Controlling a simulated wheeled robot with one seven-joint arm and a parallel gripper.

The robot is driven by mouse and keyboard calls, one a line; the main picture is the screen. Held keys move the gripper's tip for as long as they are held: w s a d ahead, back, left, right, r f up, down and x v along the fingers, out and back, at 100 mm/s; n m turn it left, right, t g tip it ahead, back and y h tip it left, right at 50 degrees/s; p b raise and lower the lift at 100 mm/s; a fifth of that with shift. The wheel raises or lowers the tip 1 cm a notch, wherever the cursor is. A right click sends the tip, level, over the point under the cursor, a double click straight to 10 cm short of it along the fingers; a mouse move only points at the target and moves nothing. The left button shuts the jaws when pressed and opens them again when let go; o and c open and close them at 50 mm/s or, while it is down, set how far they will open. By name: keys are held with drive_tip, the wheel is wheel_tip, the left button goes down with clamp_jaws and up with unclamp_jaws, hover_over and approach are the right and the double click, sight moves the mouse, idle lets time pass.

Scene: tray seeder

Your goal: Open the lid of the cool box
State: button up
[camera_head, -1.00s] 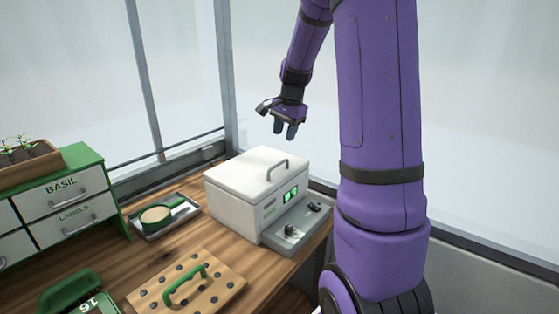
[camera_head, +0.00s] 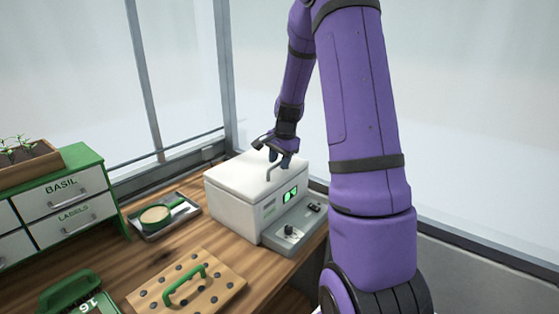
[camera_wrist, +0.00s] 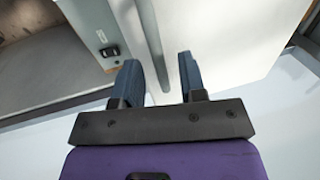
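The cool box (camera_head: 232,205) is a white box on the wooden bench, with its lid (camera_head: 240,178) down. A grey bar handle (camera_head: 268,173) stands on the lid near its right edge, partly hidden by my gripper (camera_head: 280,160). In the wrist view, my gripper (camera_wrist: 162,78) is open, its two dark fingers apart. The handle (camera_wrist: 150,40) runs across the white lid (camera_wrist: 205,30) and its near end appears between the fingers. I cannot tell whether the fingers touch it.
A grey control panel with a knob (camera_head: 290,232) and a green display (camera_head: 290,195) are at the box's front. A tray with a green-handled sieve (camera_head: 157,215), a drilled board (camera_head: 187,285) and a drawer unit (camera_head: 65,200) lie left. Glass walls stand behind.

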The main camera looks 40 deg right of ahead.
clamp_jaws()
drive_tip(key=shift+r, duration=0.1)
